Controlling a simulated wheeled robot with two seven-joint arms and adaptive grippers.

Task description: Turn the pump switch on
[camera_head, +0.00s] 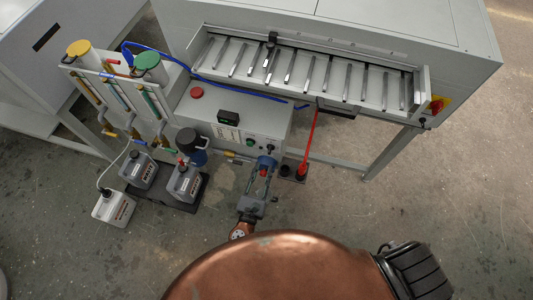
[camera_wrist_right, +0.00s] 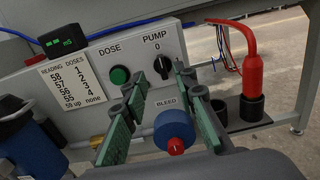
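The pump switch (camera_wrist_right: 161,70) is a black rotary knob under the label PUMP and a 0 on the grey panel (camera_wrist_right: 95,62). Its grip looks upright, toward the 0. In the head view the switch (camera_head: 270,143) shows small at the panel's right end. My right gripper (camera_wrist_right: 157,82) is open, its green-padded fingers reaching toward the panel on either side of the switch in the wrist view. I cannot tell whether they touch it. In the head view my right gripper (camera_head: 264,166) is just in front of the panel. My left gripper is not in view.
A blue bleed knob with a red tip (camera_wrist_right: 174,130) shows between the fingers. A green DOSE button (camera_wrist_right: 120,75) is left of the switch. A red wand (camera_wrist_right: 252,70) stands in a black holder at right. A blue canister (camera_head: 191,147) stands left of the gripper.

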